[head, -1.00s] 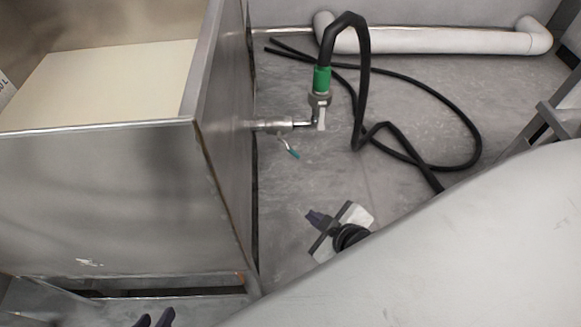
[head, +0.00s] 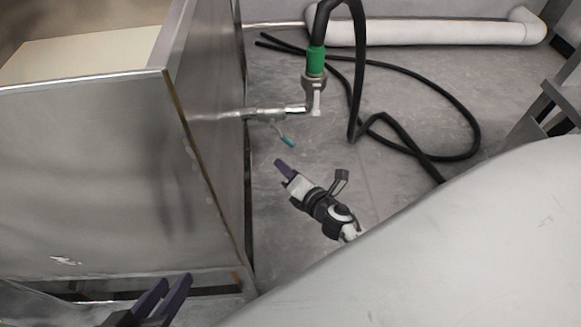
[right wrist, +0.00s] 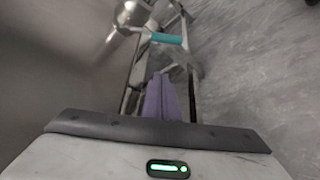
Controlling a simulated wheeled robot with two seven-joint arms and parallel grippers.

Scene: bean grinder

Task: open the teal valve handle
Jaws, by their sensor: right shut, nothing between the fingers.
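The teal valve handle (head: 286,140) hangs below a metal pipe (head: 268,113) that comes out of the steel tank's side. It also shows in the right wrist view (right wrist: 167,38), just beyond the fingertips. My right gripper (head: 280,164) is below and slightly left of the handle in the head view, its fingers pointing toward it. Its purple fingers (right wrist: 163,88) are shut together with nothing between them, and appear apart from the handle. My left gripper (head: 165,292) is at the bottom edge of the head view, its two fingers apart and empty.
The steel tank (head: 95,180) fills the left side. A green connector (head: 316,60) with a black hose (head: 362,80) rises from the pipe's end, and the hose loops over the floor. A large pale curved body (head: 450,250) fills the lower right. A white pipe (head: 420,33) lies at the back.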

